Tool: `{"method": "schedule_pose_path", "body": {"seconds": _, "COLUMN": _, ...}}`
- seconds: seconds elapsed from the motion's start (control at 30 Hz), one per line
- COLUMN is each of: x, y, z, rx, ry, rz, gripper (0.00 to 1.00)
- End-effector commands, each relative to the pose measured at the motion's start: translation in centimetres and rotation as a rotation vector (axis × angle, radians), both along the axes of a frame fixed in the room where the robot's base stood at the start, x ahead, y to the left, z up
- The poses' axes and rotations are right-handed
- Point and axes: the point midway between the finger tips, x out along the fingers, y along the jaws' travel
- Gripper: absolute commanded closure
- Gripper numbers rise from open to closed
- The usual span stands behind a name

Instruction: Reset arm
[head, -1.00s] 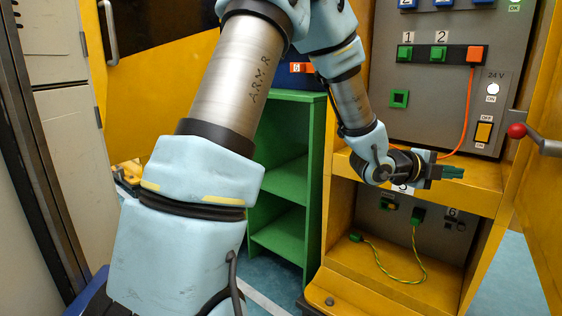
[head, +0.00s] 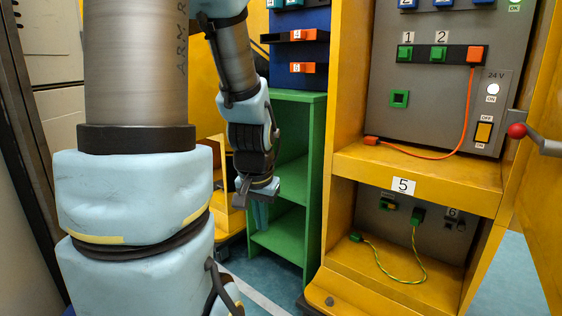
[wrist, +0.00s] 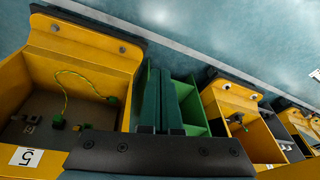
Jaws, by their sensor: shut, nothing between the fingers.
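My gripper (head: 262,212) points downward in the head view, in front of the green shelf (head: 285,165) and left of the yellow cabinet (head: 400,176). Its green fingers are together with nothing between them. In the wrist view the shut fingers (wrist: 160,102) reach up the picture's middle, with the green shelf behind them. My arm fills the left of the head view, its upper links bending over to the hanging wrist. The gripper appears clear of the shelf and cabinet.
The cabinet has a panel with green connectors, an orange plug and cable (head: 466,110), and a yellow switch (head: 484,132). A red-knobbed lever (head: 517,131) sticks out at the right. Blue floor lies below.

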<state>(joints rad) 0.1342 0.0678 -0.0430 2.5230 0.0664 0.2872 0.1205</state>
Motion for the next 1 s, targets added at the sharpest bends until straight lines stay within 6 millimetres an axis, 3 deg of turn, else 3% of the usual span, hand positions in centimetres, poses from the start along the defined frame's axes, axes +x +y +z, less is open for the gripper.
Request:
{"method": "schedule_pose_path", "body": {"seconds": 0.1, "x": -4.0, "y": 2.5, "z": 0.0, "rx": -0.039, "ry": 0.125, "rz": 0.253, "gripper": 1.0}}
{"method": "schedule_pose_path", "body": {"seconds": 0.13, "x": -4.5, "y": 2.6, "z": 0.7, "rx": -0.044, "ry": 0.14, "rz": 0.281, "gripper": 1.0}}
{"method": "schedule_pose_path", "body": {"seconds": 0.47, "x": -4.1, "y": 2.4, "z": 8.3, "rx": -0.039, "ry": 0.132, "rz": 0.257, "gripper": 1.0}}
{"method": "schedule_pose_path", "body": {"seconds": 1.0, "x": -4.1, "y": 2.4, "z": 25.1, "rx": -0.039, "ry": 0.131, "rz": 0.254, "gripper": 1.0}}
